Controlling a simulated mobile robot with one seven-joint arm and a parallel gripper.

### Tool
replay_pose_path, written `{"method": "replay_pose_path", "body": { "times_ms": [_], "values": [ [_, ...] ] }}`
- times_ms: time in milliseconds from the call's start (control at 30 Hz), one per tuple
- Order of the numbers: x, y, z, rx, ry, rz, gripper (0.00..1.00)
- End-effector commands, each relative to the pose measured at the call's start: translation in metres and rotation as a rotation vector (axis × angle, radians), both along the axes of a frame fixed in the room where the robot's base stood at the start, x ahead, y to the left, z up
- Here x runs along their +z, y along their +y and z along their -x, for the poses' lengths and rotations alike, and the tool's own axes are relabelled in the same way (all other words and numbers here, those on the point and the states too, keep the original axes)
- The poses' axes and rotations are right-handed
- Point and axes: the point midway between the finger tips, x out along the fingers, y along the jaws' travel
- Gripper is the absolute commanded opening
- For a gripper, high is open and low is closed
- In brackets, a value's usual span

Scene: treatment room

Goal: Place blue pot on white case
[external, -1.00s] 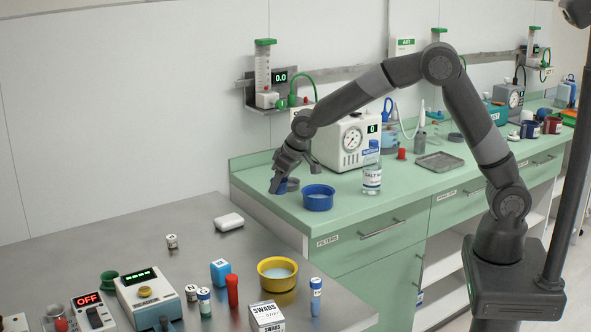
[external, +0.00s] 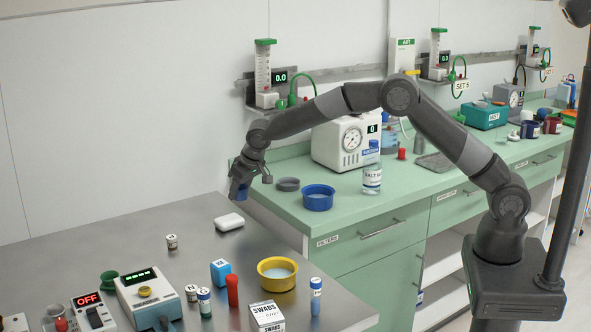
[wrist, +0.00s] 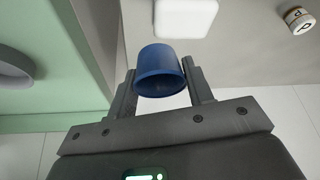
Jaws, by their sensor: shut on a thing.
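My gripper (external: 250,184) is shut on a small blue pot (external: 239,191) and holds it in the air near the back edge of the steel table. In the wrist view the blue pot (wrist: 159,72) sits between the two fingers (wrist: 160,88), its open mouth facing the camera. The white case (external: 229,222) lies flat on the steel table, a little below and left of the pot in the external view. In the wrist view the white case (wrist: 186,16) shows just beyond the pot, apart from it.
The steel table (external: 180,225) has free room around the white case. A small labelled jar (external: 172,242) stands left of it; a yellow bowl (external: 277,273) and a blue box (external: 221,272) stand nearer. On the green counter are a blue bowl (external: 318,198) and a grey dish (external: 288,184).

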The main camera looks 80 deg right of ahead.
Motion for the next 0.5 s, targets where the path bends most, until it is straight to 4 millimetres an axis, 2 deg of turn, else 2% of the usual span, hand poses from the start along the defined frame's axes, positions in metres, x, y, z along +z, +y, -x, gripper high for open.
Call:
{"method": "replay_pose_path", "body": {
  "times_ms": [100,267,500],
  "values": [
    [-0.007,0.01,-0.007,0.001,-0.001,0.001,0.26],
    [-0.016,0.013,-0.009,0.0,0.001,0.0,0.26],
    [-0.048,0.013,-0.009,0.0,0.001,0.0,0.26]
  ]
}}
